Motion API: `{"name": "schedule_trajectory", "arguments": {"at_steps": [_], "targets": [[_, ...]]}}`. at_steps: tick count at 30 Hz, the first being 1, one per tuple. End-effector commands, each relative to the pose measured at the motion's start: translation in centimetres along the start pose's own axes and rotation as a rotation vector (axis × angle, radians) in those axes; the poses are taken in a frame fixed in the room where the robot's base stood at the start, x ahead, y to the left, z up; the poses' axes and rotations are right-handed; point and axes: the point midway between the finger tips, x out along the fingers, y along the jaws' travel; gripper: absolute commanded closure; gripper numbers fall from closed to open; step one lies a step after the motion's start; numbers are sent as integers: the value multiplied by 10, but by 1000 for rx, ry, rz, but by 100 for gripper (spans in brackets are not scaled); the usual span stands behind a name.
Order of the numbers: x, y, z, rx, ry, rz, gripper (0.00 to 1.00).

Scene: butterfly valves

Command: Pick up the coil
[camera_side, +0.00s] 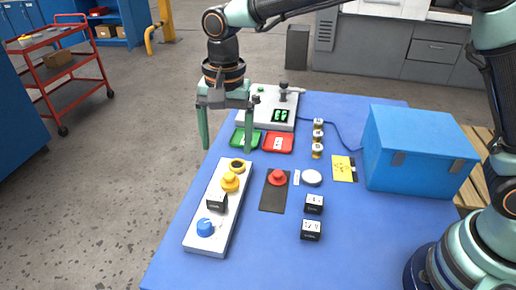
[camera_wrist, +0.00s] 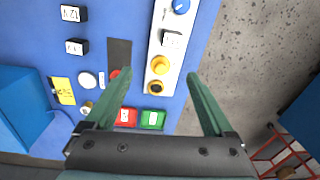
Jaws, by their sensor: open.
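Three black blocks with white labels look like coils; I cannot tell which one the task means. One black block (camera_side: 216,201) sits on the long white panel (camera_side: 208,238). Two more, a rear block (camera_side: 314,204) and a front block (camera_side: 311,230), stand on the blue table to the right of it. In the wrist view the panel block (camera_wrist: 172,40) is at the top, and the loose blocks show at upper left (camera_wrist: 73,13) and below that (camera_wrist: 76,47). My gripper (camera_side: 228,150) is open and empty, raised near the panel's far end, apart from every block.
The panel carries a yellow knob (camera_side: 230,182), a dark ring (camera_side: 237,166) and a blue knob (camera_side: 206,227). A red button (camera_side: 277,178) stands between panel and loose blocks. A blue case (camera_side: 415,150) fills the right side.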

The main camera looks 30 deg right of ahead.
Motion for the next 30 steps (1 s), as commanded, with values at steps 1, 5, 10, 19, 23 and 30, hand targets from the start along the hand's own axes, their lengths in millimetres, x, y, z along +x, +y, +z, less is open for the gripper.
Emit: {"name": "schedule_trajectory", "arguments": {"at_steps": [1,5,10,19,23,30], "targets": [[11,-8,8,19,-7,18,12],[25,-20,20,67,-14,42,12],[39,-24,24,88,-17,54,12],[87,-21,24,87,-17,54,12],[97,-21,24,87,-16,52,12],[120,-22,22,87,-17,55,12]]}}
